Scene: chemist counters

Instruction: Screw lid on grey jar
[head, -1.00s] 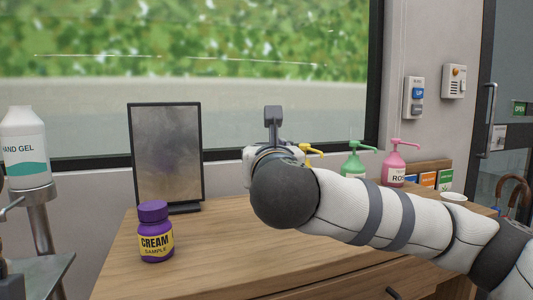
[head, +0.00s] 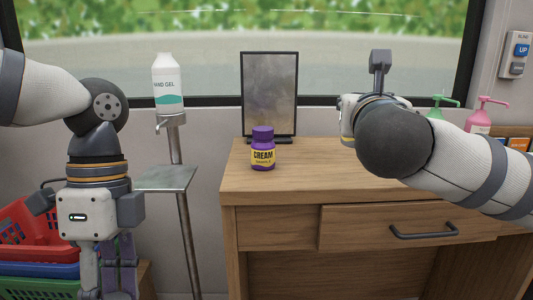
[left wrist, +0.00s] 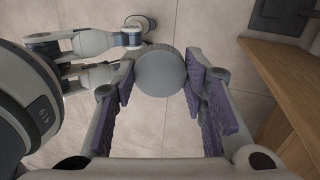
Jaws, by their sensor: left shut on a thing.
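My left gripper (left wrist: 161,78) is shut on a round grey thing (left wrist: 161,68). In the left wrist view I see it end-on as a plain disc between the purple-padded fingers. I cannot tell whether it is the lid or the jar. In the head view the left gripper's housing (head: 87,214) hangs at lower left, pointing down, and its fingertips are cut off by the frame. My right arm reaches over the counter at right. Its gripper's fingers are hidden behind the wrist (head: 390,140). No separate grey jar or lid is recognisable in the head view.
A hand gel bottle (head: 167,85) tops a metal stand with a shelf (head: 166,180). Baskets (head: 27,232) sit at lower left. Pump bottles stand at right. The counter's middle is clear.

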